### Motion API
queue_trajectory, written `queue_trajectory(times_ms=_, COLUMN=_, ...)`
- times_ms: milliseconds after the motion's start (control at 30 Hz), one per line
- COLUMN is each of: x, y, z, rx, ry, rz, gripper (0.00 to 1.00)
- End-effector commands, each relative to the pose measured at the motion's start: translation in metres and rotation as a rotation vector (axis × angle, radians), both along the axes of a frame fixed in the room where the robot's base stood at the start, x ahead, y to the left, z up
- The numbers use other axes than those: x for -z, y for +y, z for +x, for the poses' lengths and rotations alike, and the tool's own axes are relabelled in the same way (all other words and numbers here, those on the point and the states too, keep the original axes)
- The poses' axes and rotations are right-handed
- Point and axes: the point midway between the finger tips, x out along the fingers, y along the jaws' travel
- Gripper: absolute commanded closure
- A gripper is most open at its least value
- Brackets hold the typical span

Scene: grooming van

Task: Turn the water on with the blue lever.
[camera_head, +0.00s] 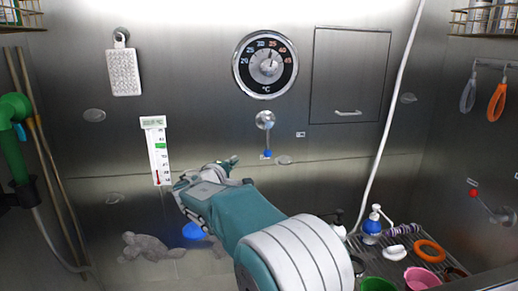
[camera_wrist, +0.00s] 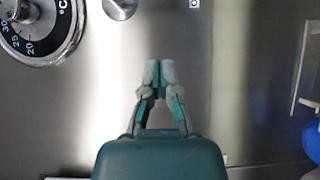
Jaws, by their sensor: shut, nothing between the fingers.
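The blue lever (camera_head: 267,153) hangs down from a round metal mount (camera_head: 265,120) on the steel back wall, below the dial. Its tip is blue. My gripper (camera_head: 233,160) is shut and empty, a little to the left of the lever's blue tip in the head view; I cannot tell whether they touch. In the wrist view my gripper (camera_wrist: 160,72) shows its fingertips together against bare steel wall. A round metal piece (camera_wrist: 120,6) is cut by the top edge there, and no blue tip shows near the fingers.
A temperature dial (camera_head: 265,65) is above the lever. A thermometer strip (camera_head: 158,150) is to the left. A red-knobbed lever (camera_head: 483,201) is on the right wall. A pale hose (camera_head: 393,110) hangs at right, above a rack with bottles and rings (camera_head: 430,251).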

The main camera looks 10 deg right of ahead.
Motion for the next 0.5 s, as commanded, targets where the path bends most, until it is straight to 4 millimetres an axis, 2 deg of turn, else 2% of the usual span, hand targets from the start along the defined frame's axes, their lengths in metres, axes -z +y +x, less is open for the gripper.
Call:
queue_trajectory(times_ms=367, x=-0.0001, y=0.0022, z=0.0022, rx=-0.005, ry=-0.005, rz=-0.007, gripper=1.0)
queue_trajectory(times_ms=500, x=0.0008, y=-0.0032, z=0.0108, rx=-0.004, ry=-0.003, rz=-0.007, gripper=1.0)
